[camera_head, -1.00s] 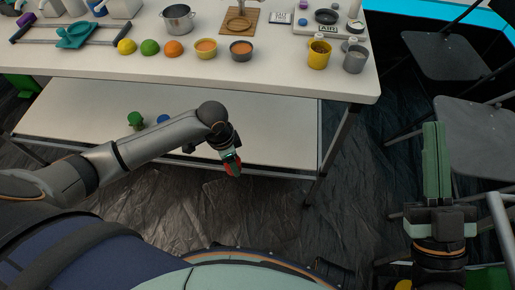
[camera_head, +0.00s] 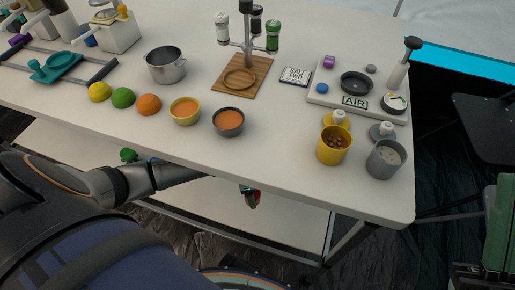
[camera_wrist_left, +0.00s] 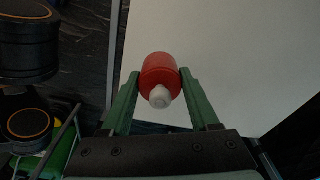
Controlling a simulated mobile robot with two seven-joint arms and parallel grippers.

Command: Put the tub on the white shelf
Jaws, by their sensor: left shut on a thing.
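My left gripper (camera_wrist_left: 162,98) is shut on a small red tub (camera_wrist_left: 160,70) with a white knob-like end, held between its green fingers. In the head view the tub (camera_head: 256,198) shows as a bit of red just below the tabletop's front edge; most of that gripper is hidden by the tabletop. The white shelf (camera_head: 295,218) is the lower board under the table. A pale flat surface fills much of the wrist view behind the tub; I cannot tell the gap between them. My right gripper (camera_head: 498,225) shows only partly at the right edge; its opening is unclear.
The tabletop (camera_head: 280,165) overhangs the shelf. On it stand a yellow cup (camera_head: 333,153), a grey cup (camera_head: 384,166), two bowls and a pot (camera_head: 166,70). A green object (camera_head: 128,154) is on the shelf at left. A table leg (camera_head: 345,238) stands at right.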

